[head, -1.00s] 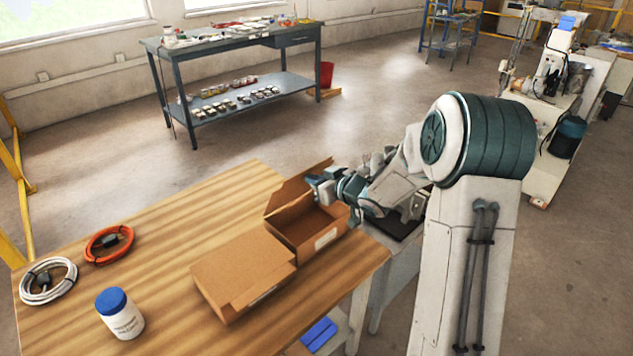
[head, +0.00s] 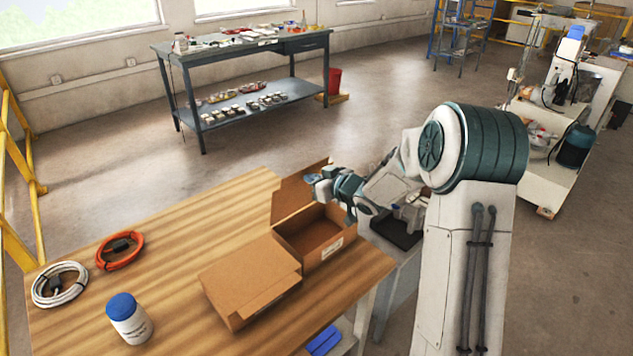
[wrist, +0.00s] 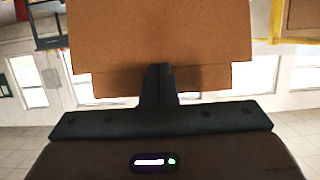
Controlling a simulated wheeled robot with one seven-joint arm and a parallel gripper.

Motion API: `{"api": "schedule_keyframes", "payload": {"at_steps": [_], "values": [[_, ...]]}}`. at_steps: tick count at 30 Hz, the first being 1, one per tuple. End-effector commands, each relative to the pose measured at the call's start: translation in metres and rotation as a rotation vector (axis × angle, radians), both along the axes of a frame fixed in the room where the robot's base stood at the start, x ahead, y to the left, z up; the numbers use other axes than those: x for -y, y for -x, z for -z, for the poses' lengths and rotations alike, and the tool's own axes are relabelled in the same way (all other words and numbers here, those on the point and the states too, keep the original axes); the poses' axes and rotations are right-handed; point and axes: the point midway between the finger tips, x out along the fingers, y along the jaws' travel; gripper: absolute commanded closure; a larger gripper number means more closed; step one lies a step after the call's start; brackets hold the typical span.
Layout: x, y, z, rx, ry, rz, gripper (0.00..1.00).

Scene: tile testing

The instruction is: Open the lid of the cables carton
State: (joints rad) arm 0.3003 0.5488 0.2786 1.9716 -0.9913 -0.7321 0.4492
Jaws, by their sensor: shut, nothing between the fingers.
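An open brown carton (head: 340,247) with a small white label on its front stands on the wooden table's right part. Its print is too small to read, so I cannot confirm it is the cables carton. Its lid (head: 291,197) stands raised at the back left, and the inside that shows looks empty. My gripper (head: 316,187) is above the carton, close to the lid's inner face. In the wrist view, my shut fingers (wrist: 159,72) overlap a brown cardboard panel (wrist: 160,35), the lid. I cannot tell whether they touch it.
A second, closed carton (head: 250,277) sits in front left of the open one. A white cable coil (head: 60,284), an orange cable coil (head: 120,250) and a blue-capped jar (head: 129,320) are on the table's left (head: 190,230). The table's back left is clear.

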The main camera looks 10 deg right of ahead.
Motion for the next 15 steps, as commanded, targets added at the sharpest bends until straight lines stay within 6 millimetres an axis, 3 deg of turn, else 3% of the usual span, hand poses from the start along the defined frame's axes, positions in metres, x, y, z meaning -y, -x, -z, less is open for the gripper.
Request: {"api": "schedule_keyframes", "payload": {"at_steps": [15], "values": [[-0.0051, -0.0075, -0.0042, -0.001, 0.001, 0.000, 1.00]]}}
